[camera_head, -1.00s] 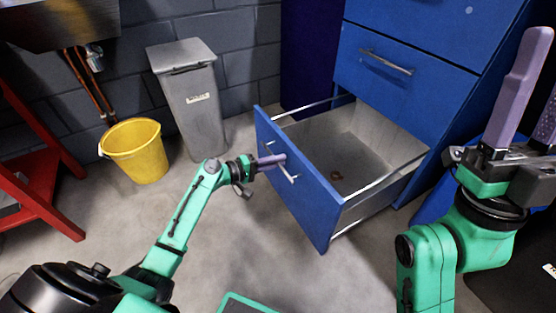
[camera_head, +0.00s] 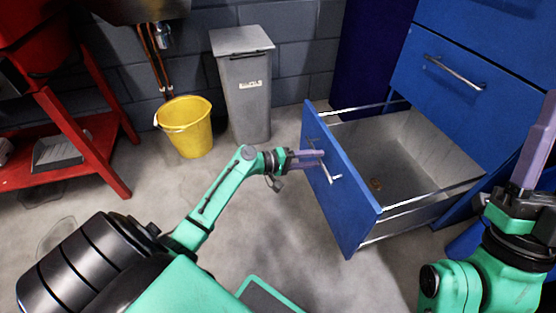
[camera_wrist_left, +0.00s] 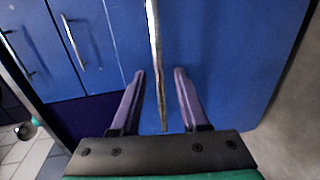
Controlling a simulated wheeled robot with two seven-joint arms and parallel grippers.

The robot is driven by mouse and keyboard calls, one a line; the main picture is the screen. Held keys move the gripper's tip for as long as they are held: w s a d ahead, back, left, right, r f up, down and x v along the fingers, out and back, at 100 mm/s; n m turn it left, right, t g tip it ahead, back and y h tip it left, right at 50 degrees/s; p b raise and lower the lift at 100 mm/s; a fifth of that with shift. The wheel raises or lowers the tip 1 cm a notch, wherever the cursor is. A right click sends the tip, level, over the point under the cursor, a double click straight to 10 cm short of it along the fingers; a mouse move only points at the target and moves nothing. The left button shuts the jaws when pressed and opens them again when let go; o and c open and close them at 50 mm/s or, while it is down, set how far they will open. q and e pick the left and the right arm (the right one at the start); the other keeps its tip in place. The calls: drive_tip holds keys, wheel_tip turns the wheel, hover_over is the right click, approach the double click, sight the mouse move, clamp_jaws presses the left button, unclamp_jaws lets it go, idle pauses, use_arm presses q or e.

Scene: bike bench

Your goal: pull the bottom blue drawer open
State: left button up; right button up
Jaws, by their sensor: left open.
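The bottom blue drawer (camera_head: 345,200) stands well pulled out of the blue cabinet (camera_head: 455,95) in the head view, its grey inside showing. A small brownish thing (camera_head: 376,184) lies on its floor. The drawer's metal handle (camera_head: 328,170) is on its front face. My left gripper (camera_head: 322,158) is at that handle. In the left wrist view the handle bar (camera_wrist_left: 156,60) runs between the two open purple fingers (camera_wrist_left: 157,75), with a gap on each side. My right gripper (camera_head: 535,150) is raised at the right edge, partly cut off by the frame.
A grey bin (camera_head: 243,95) and a yellow bucket (camera_head: 187,128) stand by the block wall, left of the drawer. A red stand (camera_head: 85,140) is at the far left. The concrete floor (camera_head: 290,230) in front of the drawer is mostly clear.

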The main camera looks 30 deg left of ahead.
drive_tip(key=w+a+f+m+g+h+p, duration=0.1)
drive_tip(key=w+f+m+g+h, duration=0.15)
drive_tip(key=f, duration=0.65)
drive_tip(key=w+a+f+m+g+h+p, duration=0.1)
drive_tip(key=w+a+f+g+h, duration=0.15)
drive_tip(key=f, duration=0.55)
use_arm(q)
drive_tip(key=p+v, duration=0.1)
drive_tip(key=v, duration=1.1)
drive_tip(key=shift+s+r+p, duration=0.15)
drive_tip(key=shift+p, duration=0.15)
use_arm(e)
drive_tip(key=s+f+g, duration=0.2)
drive_tip(key=f+g, duration=0.1)
drive_tip(key=f, duration=0.6)
drive_tip(key=s+a+f+g+h, duration=0.1)
drive_tip(key=s+f+g, duration=0.1)
drive_tip(key=f, duration=0.7)
drive_tip(key=shift+s+f+m+g, duration=0.2)
drive_tip(key=shift+m+g, duration=0.25)
drive_tip(key=shift+g, duration=0.05)
